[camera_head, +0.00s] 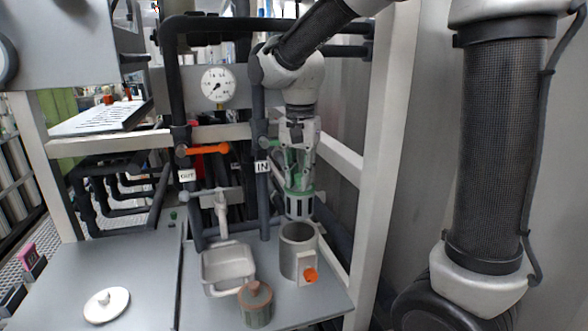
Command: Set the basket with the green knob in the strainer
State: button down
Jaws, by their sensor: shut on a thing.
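My gripper (299,165) is shut on the basket with the green knob (299,205). The basket is a small grey slotted cylinder with a green top ring, and it hangs roughly upright below my fingers. The fingers partly hide its green upper part. The basket is just above the strainer (297,258), an open grey cylindrical vessel with an orange knob low on its front right. The basket's lower end is close to the strainer's back rim; I cannot tell whether it is inside the mouth.
Another basket with a reddish-brown top (256,303) stands in front left of the strainer. A grey rectangular tray (229,267) is left of it. A round white lid (106,304) lies on the left bench. Dark pipes (263,200) rise behind; a pale post (374,200) stands right.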

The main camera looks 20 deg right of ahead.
jog(key=shift+w+f, duration=0.1)
jog(key=shift+w, duration=0.1)
jog(key=shift+f, duration=8.7)
jog(key=shift+f, duration=0.25)
jog(key=c, duration=1.3)
grip_release()
jog(key=shift+c, duration=0.2)
jog(key=shift+o, duration=0.5)
jog(key=shift+r, duration=0.1)
